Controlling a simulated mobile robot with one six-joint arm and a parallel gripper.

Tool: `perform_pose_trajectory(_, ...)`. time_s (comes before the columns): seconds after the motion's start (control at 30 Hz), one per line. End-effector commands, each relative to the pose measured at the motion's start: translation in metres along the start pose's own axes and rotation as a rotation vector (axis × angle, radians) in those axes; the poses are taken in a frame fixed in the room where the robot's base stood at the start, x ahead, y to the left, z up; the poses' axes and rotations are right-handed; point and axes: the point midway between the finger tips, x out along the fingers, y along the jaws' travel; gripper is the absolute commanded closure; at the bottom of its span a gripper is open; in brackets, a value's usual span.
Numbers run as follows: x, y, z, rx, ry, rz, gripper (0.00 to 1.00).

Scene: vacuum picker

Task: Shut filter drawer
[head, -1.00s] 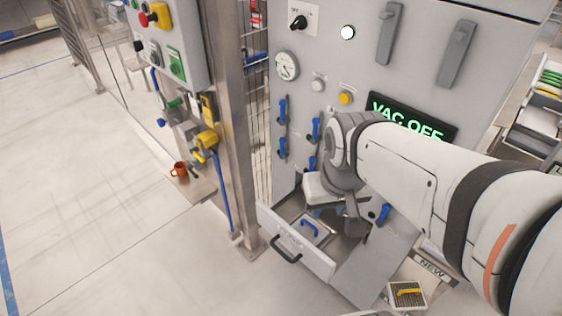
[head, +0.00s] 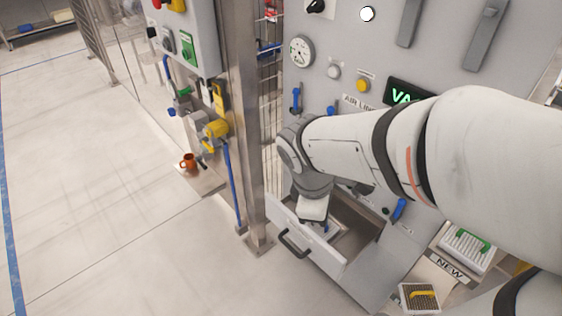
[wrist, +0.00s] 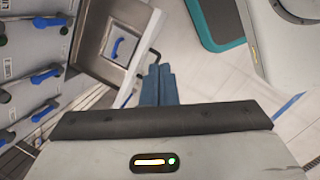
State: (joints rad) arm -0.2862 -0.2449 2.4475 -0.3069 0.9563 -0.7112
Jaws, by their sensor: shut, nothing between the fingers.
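The filter drawer (head: 322,259) is pulled out from the grey cabinet, with a black bar handle (head: 293,246) on its pale front. In the wrist view the open drawer (wrist: 90,62) shows a grey tray or filter with a blue handle (wrist: 118,47) inside. My gripper (wrist: 158,70) has its blue-grey fingers closed together and empty. Its tips are close to the drawer's front and dark handle (wrist: 153,60); I cannot tell whether they touch. In the head view my wrist is over the drawer's front part, and the fingertips are hidden.
A filter with a green handle (head: 468,243) and one with a yellow handle (head: 421,297) lie right of the drawer by a NEW label. A steel post (head: 245,130) stands left. An orange mug (head: 188,162) sits beyond it. The floor at left is clear.

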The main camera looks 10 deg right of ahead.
Motion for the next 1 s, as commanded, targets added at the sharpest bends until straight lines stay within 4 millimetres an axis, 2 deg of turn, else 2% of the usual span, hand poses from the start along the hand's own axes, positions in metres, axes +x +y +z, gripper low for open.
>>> perform_pose_trajectory(0.03,0.023,-0.003,-0.015,-0.212,-0.049,0.007,1.0)
perform_pose_trajectory(0.1,0.039,-0.003,-0.03,-0.509,-0.118,0.018,1.0)
perform_pose_trajectory(0.27,0.074,-0.005,-0.07,-1.181,-0.292,0.018,1.0)
perform_pose_trajectory(0.4,0.101,-0.011,-0.11,-1.737,-0.468,-0.01,1.0)
perform_pose_trajectory(0.5,0.115,-0.016,-0.136,-2.058,-0.59,-0.044,1.0)
perform_pose_trajectory(0.6,0.123,-0.021,-0.155,-2.285,-0.688,-0.079,1.0)
perform_pose_trajectory(0.7,0.127,-0.024,-0.166,-2.414,-0.75,-0.106,1.0)
perform_pose_trajectory(0.87,0.134,-0.022,-0.169,-2.47,-0.777,-0.121,1.0)
perform_pose_trajectory(1.0,0.152,-0.012,-0.163,-2.465,-0.774,-0.124,1.0)
